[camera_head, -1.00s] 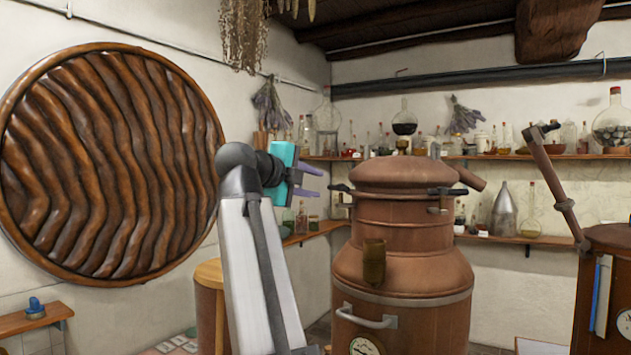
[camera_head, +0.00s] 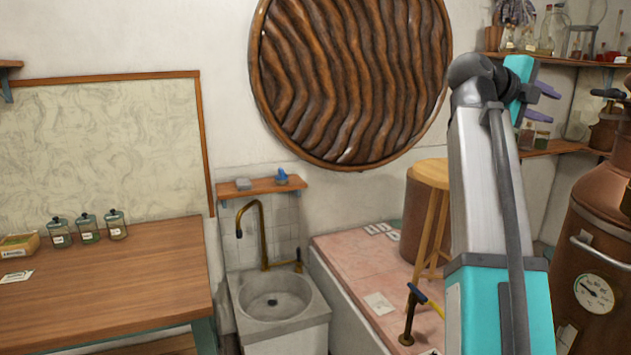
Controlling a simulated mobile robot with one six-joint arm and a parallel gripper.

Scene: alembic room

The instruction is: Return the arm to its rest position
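My gripper (camera_head: 541,103) is at the upper right of the head view, at the top of my raised arm. Its two purple fingers point right and stand apart with nothing between them. The teal gripper body shows behind the fingers. My arm rises from the lower right, with a white and grey upper link and a teal section below. The gripper is in front of the back wall and shelf and appears to touch nothing.
A copper still (camera_head: 596,240) stands at the right edge. A wooden stool (camera_head: 432,173) is just left of my arm, by a pink-tiled counter (camera_head: 345,255). A sink (camera_head: 275,300) and a wooden table (camera_head: 130,285) with jars stand further left. A carved round panel (camera_head: 350,75) hangs behind.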

